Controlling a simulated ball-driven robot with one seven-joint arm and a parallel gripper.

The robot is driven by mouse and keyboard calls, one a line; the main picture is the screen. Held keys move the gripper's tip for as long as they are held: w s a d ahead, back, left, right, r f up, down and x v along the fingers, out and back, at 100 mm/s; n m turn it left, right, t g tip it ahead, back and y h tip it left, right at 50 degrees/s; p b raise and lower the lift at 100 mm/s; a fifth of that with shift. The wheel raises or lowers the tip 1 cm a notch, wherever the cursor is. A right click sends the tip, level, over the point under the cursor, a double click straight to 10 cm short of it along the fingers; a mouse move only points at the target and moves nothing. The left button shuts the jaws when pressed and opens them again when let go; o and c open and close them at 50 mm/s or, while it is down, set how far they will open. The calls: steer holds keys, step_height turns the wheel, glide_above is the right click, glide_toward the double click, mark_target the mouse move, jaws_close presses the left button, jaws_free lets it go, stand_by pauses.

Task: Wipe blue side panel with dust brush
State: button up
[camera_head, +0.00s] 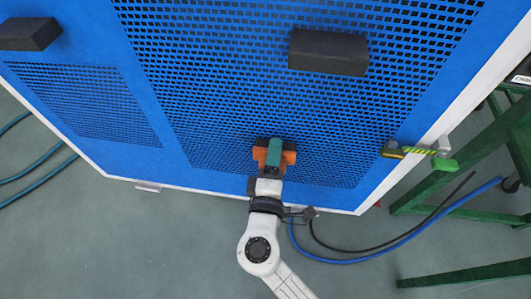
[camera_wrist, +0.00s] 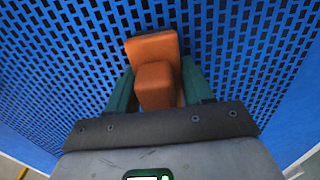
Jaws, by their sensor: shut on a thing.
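The blue side panel (camera_head: 180,140) of the generator fills most of the head view, with dense rows of dark perforations; it also fills the background of the wrist view (camera_wrist: 60,75). My gripper (camera_head: 274,152) is over the lower middle of the large perforated area. Its teal fingers are shut on the orange dust brush (camera_head: 289,158). In the wrist view the brush (camera_wrist: 153,48) sits between both fingers, its blocky orange body facing the camera. Its bristles are hidden, and I cannot tell whether they touch the panel.
Black blocks jut from the panel at the upper left (camera_head: 30,34) and upper right (camera_head: 328,52). A latch with a yellow-green striped handle (camera_head: 420,151) is at the lower right edge. A green frame (camera_head: 470,150) stands at right. Blue hoses (camera_head: 400,245) lie on the floor (camera_head: 150,250).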

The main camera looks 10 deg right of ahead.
mark_target(225, 135)
steer(key=shift+w+d+r+p, duration=0.1)
steer(key=shift+r+p, duration=0.4)
steer(key=shift+r, duration=0.35)
steer(key=shift+w+a+f+b, duration=0.1)
steer(key=shift+w+a+b, duration=0.25)
steer(key=shift+a, duration=0.95)
steer(key=shift+w+a+r+b, duration=0.15)
steer(key=shift+w+a, duration=0.35)
steer(key=shift+a, duration=0.75)
steer(key=shift+w+a+f+b, duration=0.15)
steer(key=shift+w+a+b, duration=0.2)
steer(key=shift+a, duration=0.95)
steer(key=shift+c, duration=0.3)
steer(key=shift+w+a+b, duration=0.2)
steer(key=shift+w+a, duration=0.1)
steer(key=shift+a, duration=0.3)
steer(key=shift+w+a+b, duration=0.15)
steer(key=shift+w+a, duration=0.1)
steer(key=shift+a, duration=0.35)
steer(key=shift+w+a+b, duration=0.2)
steer(key=shift+w+a, duration=0.1)
steer(key=shift+a, duration=0.3)
steer(key=p+v, duration=0.1)
steer(key=v, duration=0.5)
steer(key=shift+s, duration=0.1)
steer(key=v, duration=0.2)
steer(key=shift+s+a+p, duration=0.15)
steer(key=shift+s+p, duration=0.2)
steer(key=shift+s, duration=0.05)
